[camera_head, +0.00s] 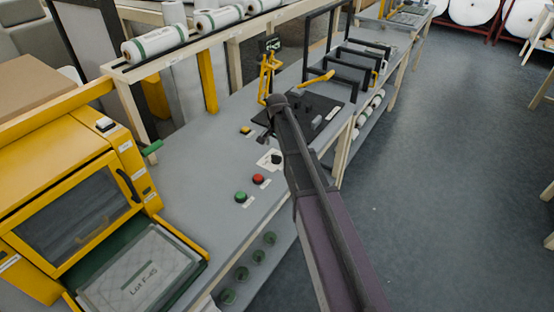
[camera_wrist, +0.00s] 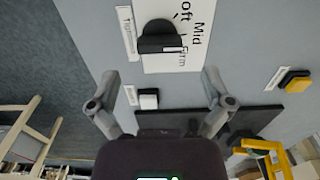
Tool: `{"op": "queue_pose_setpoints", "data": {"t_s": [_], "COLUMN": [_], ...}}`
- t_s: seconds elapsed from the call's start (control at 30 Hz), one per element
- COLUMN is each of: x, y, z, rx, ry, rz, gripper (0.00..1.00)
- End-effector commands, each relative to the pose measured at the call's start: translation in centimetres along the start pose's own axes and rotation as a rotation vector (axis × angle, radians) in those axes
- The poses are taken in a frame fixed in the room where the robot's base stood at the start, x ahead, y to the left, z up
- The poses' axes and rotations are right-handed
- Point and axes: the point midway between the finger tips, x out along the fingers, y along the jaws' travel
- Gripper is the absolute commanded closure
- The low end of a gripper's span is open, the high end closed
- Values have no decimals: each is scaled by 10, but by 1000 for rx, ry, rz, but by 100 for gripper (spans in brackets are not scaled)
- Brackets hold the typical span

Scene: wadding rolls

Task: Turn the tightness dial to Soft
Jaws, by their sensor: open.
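The tightness dial (camera_wrist: 158,36) is a black round knob with a raised bar, on a white card (camera_wrist: 196,52) in the wrist view. The card shows "Mid", "Firm" and a cut-off "oft". A pale mark near the bar's right end appears to face the Firm side. A "Tightness" label (camera_wrist: 127,33) lies beside it. In the head view the dial (camera_head: 277,159) sits on the grey bench. My gripper (camera_wrist: 160,76) is open and empty, its fingers apart, with the dial ahead between and beyond their tips. It also shows in the head view (camera_head: 266,133), partly hidden by my arm.
A green button (camera_head: 241,196) and a red button (camera_head: 258,179) are nearer on the bench (camera_head: 205,190). A yellow button (camera_head: 246,131), a black plate (camera_head: 325,108) and a yellow lever stand (camera_head: 266,78) lie farther back. A yellow machine (camera_head: 60,165) stands left.

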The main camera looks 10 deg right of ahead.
Motion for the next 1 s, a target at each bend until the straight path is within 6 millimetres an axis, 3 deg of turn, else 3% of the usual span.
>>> {"op": "queue_pose_setpoints", "data": {"t_s": [0.4, 1.0], "x": [34, 40], "y": [0, 0], "z": [0, 0], "rx": [0, 0], "ry": [0, 0], "rz": [0, 0], "gripper": [0, 0]}}
